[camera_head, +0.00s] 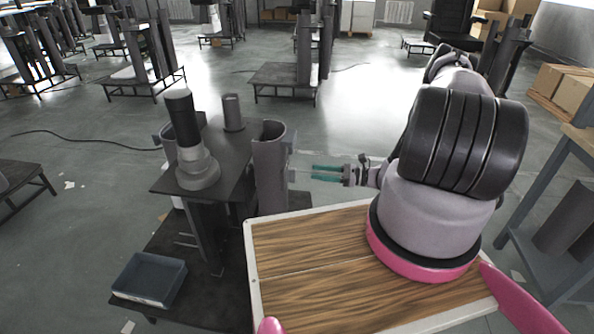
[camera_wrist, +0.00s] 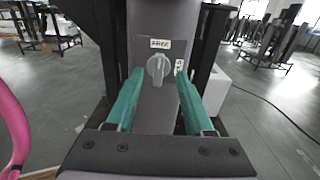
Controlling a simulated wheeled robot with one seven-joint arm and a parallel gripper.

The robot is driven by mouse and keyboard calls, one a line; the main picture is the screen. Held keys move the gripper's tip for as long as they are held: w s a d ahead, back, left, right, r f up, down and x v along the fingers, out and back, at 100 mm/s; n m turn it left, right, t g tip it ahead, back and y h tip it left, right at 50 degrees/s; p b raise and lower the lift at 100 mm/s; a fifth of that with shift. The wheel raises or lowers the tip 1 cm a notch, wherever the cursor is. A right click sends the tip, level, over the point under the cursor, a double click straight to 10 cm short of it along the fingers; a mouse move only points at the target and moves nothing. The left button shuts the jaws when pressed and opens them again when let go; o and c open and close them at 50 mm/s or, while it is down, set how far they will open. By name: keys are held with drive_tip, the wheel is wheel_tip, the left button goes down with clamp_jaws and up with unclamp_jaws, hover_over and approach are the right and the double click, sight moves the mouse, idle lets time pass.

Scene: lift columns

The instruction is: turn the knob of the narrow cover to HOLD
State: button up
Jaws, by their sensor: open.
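The narrow cover is a grey curved upright shell (camera_head: 270,165), left of my gripper in the head view; its face (camera_wrist: 150,25) fills the middle of the wrist view. A pale round knob (camera_wrist: 157,68) sits on this face, its grip bar roughly upright. A label (camera_wrist: 160,43) above the knob seems to read FREE. A smaller sideways label (camera_wrist: 179,66) is at its right, too small to read. My gripper (camera_head: 313,173) is open and empty, pointing at the cover with a small gap. In the wrist view its teal fingers (camera_wrist: 160,76) flank the knob without visible contact.
A dark plate (camera_head: 225,150) beside the cover carries a black-and-grey cylinder (camera_head: 185,135) and a short post (camera_head: 233,112). A blue-grey bin (camera_head: 150,279) lies lower left. A wood-topped surface (camera_head: 310,270) is in front. A cable (camera_wrist: 270,108) crosses the floor.

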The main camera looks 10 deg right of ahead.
drive_tip(key=x, duration=0.8)
drive_tip(key=shift+c, duration=0.3)
drive_tip(key=shift+s, duration=0.1)
clamp_jaws()
